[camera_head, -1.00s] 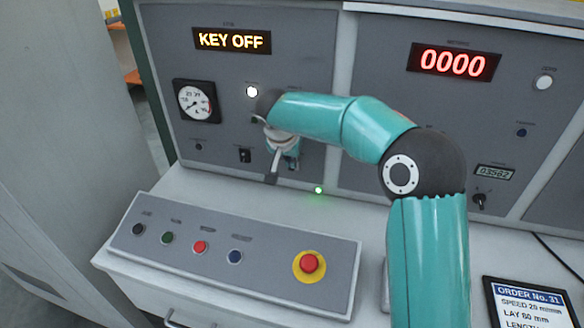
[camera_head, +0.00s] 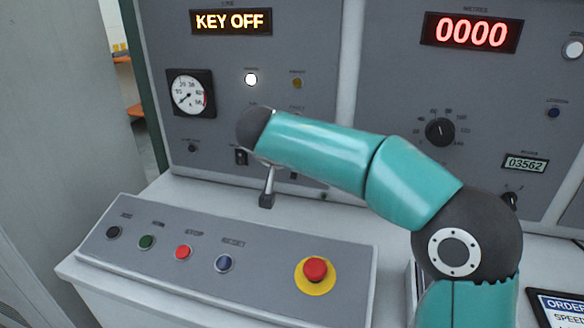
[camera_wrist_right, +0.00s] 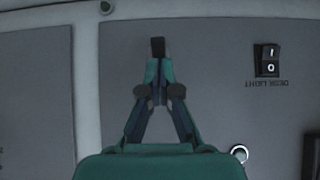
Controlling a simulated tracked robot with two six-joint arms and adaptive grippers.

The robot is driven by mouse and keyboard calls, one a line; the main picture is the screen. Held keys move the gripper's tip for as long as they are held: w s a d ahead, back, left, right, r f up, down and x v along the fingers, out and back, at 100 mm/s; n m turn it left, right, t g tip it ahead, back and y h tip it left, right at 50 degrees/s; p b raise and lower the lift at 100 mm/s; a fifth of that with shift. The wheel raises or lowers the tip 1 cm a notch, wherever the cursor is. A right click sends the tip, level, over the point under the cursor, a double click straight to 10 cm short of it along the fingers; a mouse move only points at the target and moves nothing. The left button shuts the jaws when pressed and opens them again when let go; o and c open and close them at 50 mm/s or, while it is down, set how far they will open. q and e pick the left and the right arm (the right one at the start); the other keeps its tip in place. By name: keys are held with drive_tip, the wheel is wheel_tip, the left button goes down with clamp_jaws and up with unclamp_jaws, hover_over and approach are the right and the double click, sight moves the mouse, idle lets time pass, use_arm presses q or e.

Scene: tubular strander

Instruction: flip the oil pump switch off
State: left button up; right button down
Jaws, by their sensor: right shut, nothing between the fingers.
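No switch label reading oil pump is legible in either view, so I cannot tell which control it is; my arm covers part of the upright panel (camera_head: 311,40). In the right wrist view a black rocker switch (camera_wrist_right: 267,60), marked I and O and upside down, is labelled DESK LIGHT. My left gripper is out of view.
A sloping console (camera_head: 130,272) with several buttons and a red emergency stop (camera_head: 315,269) lies in front. The panel carries a gauge (camera_head: 191,94), a lit white lamp (camera_head: 251,79), an amber lamp (camera_head: 297,83) and a rotary knob (camera_head: 440,131). A metal ring (camera_wrist_right: 239,153) is near the rocker.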

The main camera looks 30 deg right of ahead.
drive_tip(key=shift+r, duration=0.65)
drive_tip(key=shift+a, duration=0.1)
drive_tip(key=s+a+r, duration=0.3)
drive_tip(key=s+a, duration=0.3)
drive_tip(key=a, duration=0.1)
drive_tip(key=shift+r, duration=0.2)
